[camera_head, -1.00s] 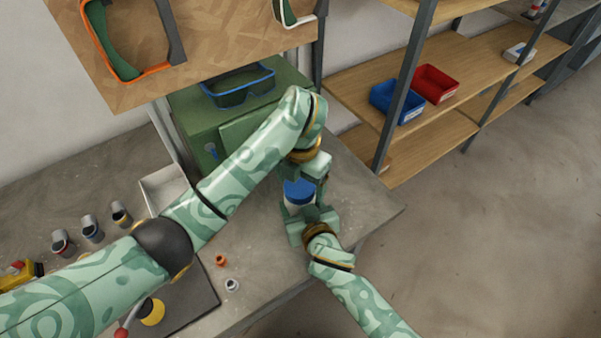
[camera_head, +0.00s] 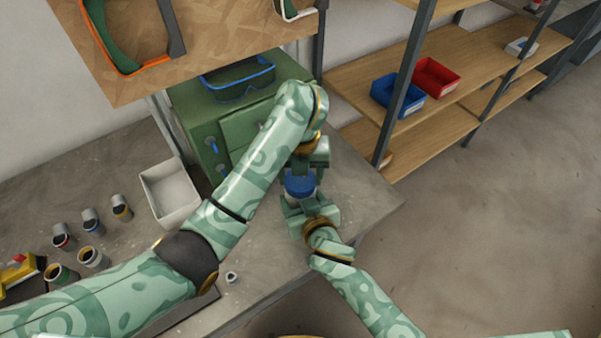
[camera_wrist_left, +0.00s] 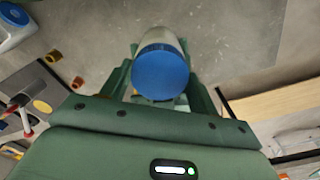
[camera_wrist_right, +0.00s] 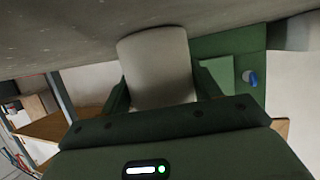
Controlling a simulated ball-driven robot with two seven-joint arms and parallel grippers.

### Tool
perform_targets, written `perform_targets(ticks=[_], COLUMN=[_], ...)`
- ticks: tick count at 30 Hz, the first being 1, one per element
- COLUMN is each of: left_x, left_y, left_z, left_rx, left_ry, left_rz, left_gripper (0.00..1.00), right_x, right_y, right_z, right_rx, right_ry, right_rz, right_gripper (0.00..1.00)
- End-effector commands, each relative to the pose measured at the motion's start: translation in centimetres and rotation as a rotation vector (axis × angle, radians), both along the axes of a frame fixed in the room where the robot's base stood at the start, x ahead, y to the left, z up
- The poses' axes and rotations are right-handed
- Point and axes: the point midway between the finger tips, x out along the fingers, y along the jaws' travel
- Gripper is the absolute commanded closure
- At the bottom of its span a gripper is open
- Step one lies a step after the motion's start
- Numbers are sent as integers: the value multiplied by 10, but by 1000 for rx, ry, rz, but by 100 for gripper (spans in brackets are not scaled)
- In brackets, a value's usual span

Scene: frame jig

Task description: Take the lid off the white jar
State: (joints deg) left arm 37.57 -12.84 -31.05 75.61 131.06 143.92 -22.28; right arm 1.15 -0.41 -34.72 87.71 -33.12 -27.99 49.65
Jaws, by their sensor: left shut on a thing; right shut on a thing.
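The white jar stands upright, its pale body (camera_wrist_right: 155,65) filling the middle of the right wrist view. Its blue lid (camera_head: 300,183) sits on top; the left wrist view shows the lid's round face (camera_wrist_left: 160,72) towards the camera, with the pale body behind it. My left gripper (camera_head: 308,167) comes from above and behind and is shut on the lid, a finger on each side. My right gripper (camera_head: 305,208) comes from the front and is shut around the jar body. The fingers hide parts of the jar and lid.
A green cabinet (camera_head: 205,130) with a blue bin (camera_head: 238,80) stands behind. A white tray (camera_head: 171,192) and several small cups (camera_head: 90,222) are at the left of the bench. Shelves (camera_head: 440,110) with red and blue bins stand at the right. The bench's right edge is close.

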Motion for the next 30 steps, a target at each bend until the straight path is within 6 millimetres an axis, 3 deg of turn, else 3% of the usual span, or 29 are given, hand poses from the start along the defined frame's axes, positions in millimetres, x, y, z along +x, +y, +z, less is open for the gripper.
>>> perform_targets(ticks=[3,4,6,15,22,26,30], left_x=[-1,-1,-1,0,1,0,3], left_y=[-2,-2,-2,-1,0,-1,-1], left_z=[0,0,0,3,36,45,58], left_rx=[-4,-4,-4,-1,1,-1,-2], left_ry=[2,2,2,0,-4,0,-12], left_rz=[-4,-5,-5,-6,-6,-8,-163], left_gripper=[67,34,18,18,18,21,21], right_x=[-1,-1,-1,0,0,0,0], right_y=[2,2,2,1,0,0,0], right_z=[0,0,0,0,0,0,0], right_rx=[1,1,2,2,0,0,0], right_ry=[0,0,1,1,0,0,0], right_rz=[3,3,2,1,1,1,1], right_gripper=[100,100,100,100,100,100,100])
